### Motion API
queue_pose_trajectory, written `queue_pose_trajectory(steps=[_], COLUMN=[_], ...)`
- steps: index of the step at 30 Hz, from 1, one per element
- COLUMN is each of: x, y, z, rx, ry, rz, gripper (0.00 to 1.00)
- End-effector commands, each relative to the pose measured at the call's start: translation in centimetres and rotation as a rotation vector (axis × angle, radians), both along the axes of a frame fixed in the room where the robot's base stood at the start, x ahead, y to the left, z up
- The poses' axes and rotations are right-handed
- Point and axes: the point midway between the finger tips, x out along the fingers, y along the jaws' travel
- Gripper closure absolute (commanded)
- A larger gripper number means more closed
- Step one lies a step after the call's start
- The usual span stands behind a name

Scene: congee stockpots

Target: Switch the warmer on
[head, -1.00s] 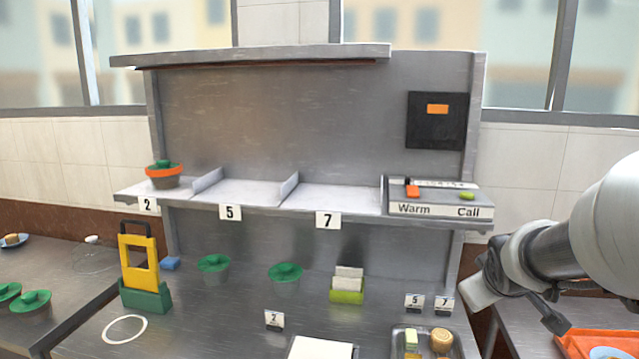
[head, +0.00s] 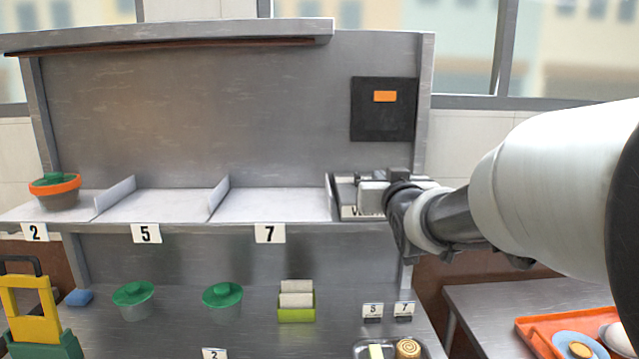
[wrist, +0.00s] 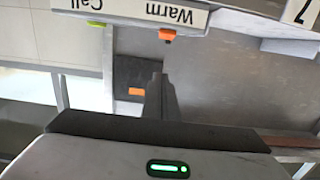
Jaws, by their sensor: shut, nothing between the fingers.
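The control box (head: 345,210) sits at the right end of the shelf, largely hidden behind my gripper (head: 372,192) in the head view. The wrist view shows its front upside down, with a "Warm" label (wrist: 170,14) and a "Call" label. An orange switch (wrist: 167,34) is at the Warm side and a green button (wrist: 96,23) at the Call side. My gripper (wrist: 161,80) is shut and empty. Its fingertips appear close to the orange switch, with a visible gap in the picture. Contact is not seen.
A dark panel (head: 365,122) with an orange rectangle (head: 385,96) is on the back wall. Shelf bays 5 (head: 155,205) and 7 (head: 272,203) are empty. An orange-rimmed pot (head: 57,200) stands in bay 2. Green-lidded pots (head: 134,300) stand below.

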Motion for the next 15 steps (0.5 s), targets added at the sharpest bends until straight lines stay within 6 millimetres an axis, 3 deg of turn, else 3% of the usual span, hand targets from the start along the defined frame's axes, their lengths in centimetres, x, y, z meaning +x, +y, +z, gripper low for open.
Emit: queue_pose_trajectory(steps=[8, 15], x=[0.9, 5.2], y=[-0.1, -0.1], z=[-0.2, -0.6], rx=[0.001, 0.003], ry=[0.004, 0.006], rz=[0.0, 0.0], gripper=[1.0, 1.0])
